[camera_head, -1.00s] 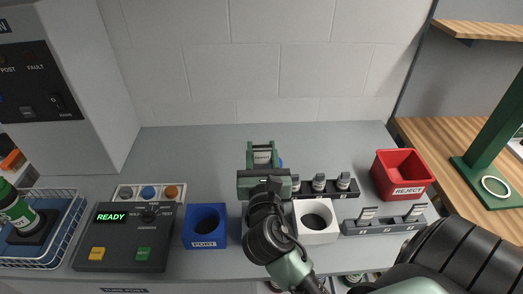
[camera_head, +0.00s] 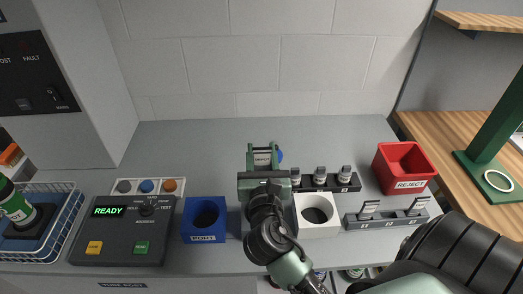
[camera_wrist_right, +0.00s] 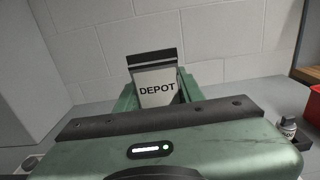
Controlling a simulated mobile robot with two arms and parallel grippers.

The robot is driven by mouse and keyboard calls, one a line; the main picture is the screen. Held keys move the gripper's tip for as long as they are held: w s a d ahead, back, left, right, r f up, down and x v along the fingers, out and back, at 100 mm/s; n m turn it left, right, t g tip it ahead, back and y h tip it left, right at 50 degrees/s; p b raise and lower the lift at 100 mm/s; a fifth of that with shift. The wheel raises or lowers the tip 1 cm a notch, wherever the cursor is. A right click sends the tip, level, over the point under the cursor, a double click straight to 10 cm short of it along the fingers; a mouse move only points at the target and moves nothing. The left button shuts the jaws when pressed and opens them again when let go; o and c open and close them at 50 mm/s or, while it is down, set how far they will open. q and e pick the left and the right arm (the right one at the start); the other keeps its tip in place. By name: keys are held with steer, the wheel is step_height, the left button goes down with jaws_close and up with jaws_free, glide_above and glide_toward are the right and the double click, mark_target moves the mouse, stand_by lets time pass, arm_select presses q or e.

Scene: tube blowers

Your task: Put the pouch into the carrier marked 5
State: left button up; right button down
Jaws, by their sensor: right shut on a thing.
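My right gripper (camera_head: 262,160) is shut on a small flat pouch (camera_head: 262,157) with a white face and a dark top strip. In the right wrist view the pouch (camera_wrist_right: 157,88) reads "DEPOT" and stands upright between the green fingers (camera_wrist_right: 186,86). The gripper is over the middle of the counter, and the arm hides what lies beneath it. I cannot read a 5 on anything. My left gripper is not in view.
A console (camera_head: 125,232) reading READY and a blue port block (camera_head: 204,238) stand left of my arm. Right of it are a white holed block (camera_head: 317,229), a rack of several vials (camera_head: 345,184), a grey rack (camera_head: 387,222) and a red REJECT bin (camera_head: 411,172). The back counter is clear.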

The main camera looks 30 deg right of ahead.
mark_target(262, 168)
steer(key=shift+f, duration=0.6)
steer(key=c, duration=1)
jaws_free()
steer(key=shift+f, duration=0.1)
steer(key=shift+o, duration=0.9)
steer(key=shift+s+a+f, duration=0.1)
steer(key=shift+s+a+f+b, duration=0.15)
steer(key=shift+s+a+b, duration=0.15)
steer(key=shift+s+b, duration=0.15)
steer(key=v, duration=0.2)
steer(key=b+v, duration=0.1)
steer(key=v, duration=0.1)
steer(key=b+v, duration=0.1)
steer(key=v, duration=0.1)
steer(key=shift+r, duration=0.35)
steer(key=shift+s+a+r, duration=0.15)
steer(key=shift+s+r, duration=0.05)
steer(key=shift+s, duration=0.1)
